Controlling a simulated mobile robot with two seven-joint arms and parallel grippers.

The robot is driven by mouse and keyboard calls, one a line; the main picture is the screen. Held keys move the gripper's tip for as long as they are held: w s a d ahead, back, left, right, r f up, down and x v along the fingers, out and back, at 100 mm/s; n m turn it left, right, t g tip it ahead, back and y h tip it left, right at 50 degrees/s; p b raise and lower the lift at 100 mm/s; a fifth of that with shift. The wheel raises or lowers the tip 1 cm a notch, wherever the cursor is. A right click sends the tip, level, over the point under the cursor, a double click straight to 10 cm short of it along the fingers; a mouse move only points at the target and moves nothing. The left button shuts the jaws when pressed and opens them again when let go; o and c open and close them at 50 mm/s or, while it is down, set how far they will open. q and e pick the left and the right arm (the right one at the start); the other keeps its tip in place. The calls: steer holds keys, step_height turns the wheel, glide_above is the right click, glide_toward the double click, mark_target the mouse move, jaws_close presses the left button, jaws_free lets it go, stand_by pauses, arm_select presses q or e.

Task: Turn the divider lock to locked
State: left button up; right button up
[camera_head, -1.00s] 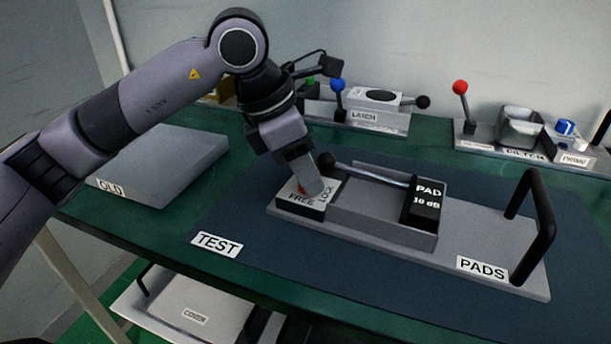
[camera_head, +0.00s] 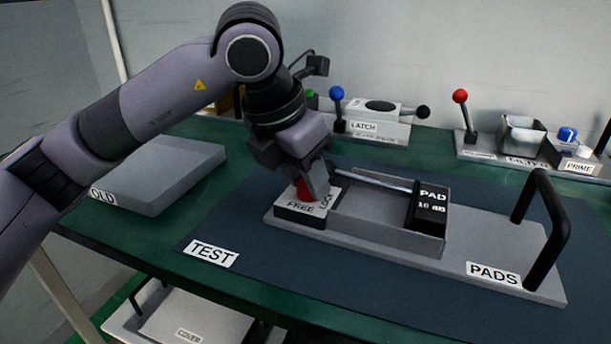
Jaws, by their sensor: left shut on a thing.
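The divider lock is a red knob (camera_head: 304,189) on a white plate marked FREE and LOCK (camera_head: 299,207), at the left end of the grey PADS unit (camera_head: 390,256). My left gripper (camera_head: 312,192) comes down from above and is shut on the red knob. The fingers hide much of the knob and part of the LOCK word, so I cannot tell which way the knob points. A black PAD 10 dB block (camera_head: 430,208) sits at the right end of the unit's tray, with a metal rod running left from it. My right gripper is not in view.
A black handle (camera_head: 553,230) stands up at the unit's right end. A grey OLD box (camera_head: 160,175) lies at the left. Behind are a LATCH box (camera_head: 378,120), blue (camera_head: 337,93) and red (camera_head: 460,97) ball levers, and a clear-sided bin (camera_head: 522,137). A COVER panel (camera_head: 190,325) lies below.

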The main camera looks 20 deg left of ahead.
arm_select(q)
steer(key=shift+r, duration=0.1)
steer(key=o, duration=0.8)
steer(key=shift+c, duration=0.2)
steer(key=v, duration=0.7)
steer(key=shift+p, duration=0.35)
steer(key=shift+s, duration=0.1)
